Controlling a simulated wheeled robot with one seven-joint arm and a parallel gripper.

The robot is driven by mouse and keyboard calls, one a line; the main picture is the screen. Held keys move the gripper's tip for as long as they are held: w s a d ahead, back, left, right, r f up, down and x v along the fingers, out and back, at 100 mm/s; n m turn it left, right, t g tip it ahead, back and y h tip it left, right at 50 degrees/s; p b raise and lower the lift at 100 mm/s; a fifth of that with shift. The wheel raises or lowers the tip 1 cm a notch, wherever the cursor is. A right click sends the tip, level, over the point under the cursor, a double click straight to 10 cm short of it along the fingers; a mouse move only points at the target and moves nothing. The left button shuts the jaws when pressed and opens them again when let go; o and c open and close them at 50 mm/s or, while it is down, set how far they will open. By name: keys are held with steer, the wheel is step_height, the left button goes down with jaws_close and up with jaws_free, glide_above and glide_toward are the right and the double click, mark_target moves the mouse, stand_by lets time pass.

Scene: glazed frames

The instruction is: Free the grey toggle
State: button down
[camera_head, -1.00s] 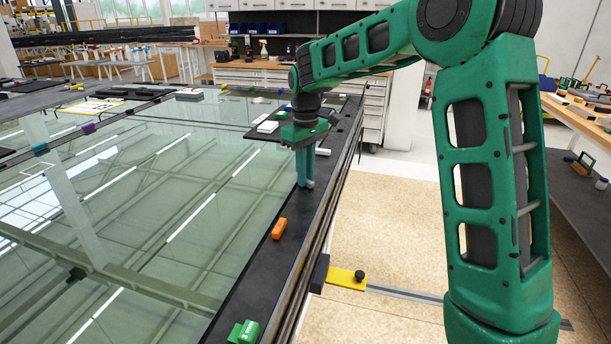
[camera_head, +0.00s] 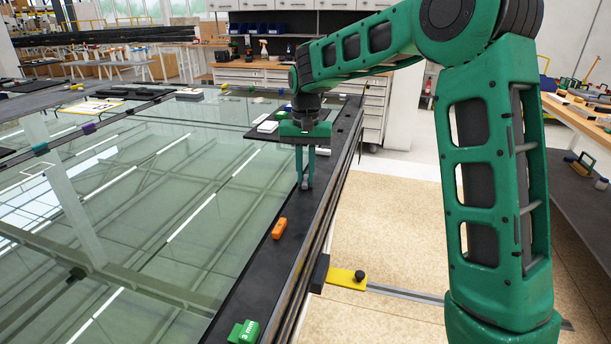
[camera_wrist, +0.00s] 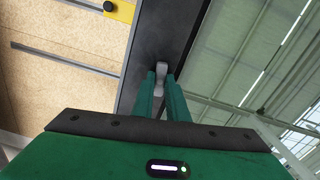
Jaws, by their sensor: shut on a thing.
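The grey toggle (camera_wrist: 161,68) shows in the wrist view between my fingertips, at the dark frame. My gripper (camera_head: 305,184) points straight down onto the dark frame border (camera_head: 262,262) in the head view. In the wrist view my gripper (camera_wrist: 160,78) has a green finger on each side of the toggle and is shut on it. The fingers hide part of the toggle, and I cannot tell how it sits on the frame.
An orange block (camera_head: 279,228) and a green "3 mm" block (camera_head: 244,331) lie on the border nearer me. A yellow plate with a black knob (camera_head: 346,278) juts out at right. The large glass pane (camera_head: 130,220) lies left. White blocks (camera_head: 267,127) lie beyond my gripper.

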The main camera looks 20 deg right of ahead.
mark_target(306, 179)
steer(key=shift+m, duration=1.1)
steer(key=c, duration=1.7)
jaws_free()
steer(key=shift+c, duration=0.2)
step_height(306, 179, up, 11)
steer(key=shift+f, duration=0.1)
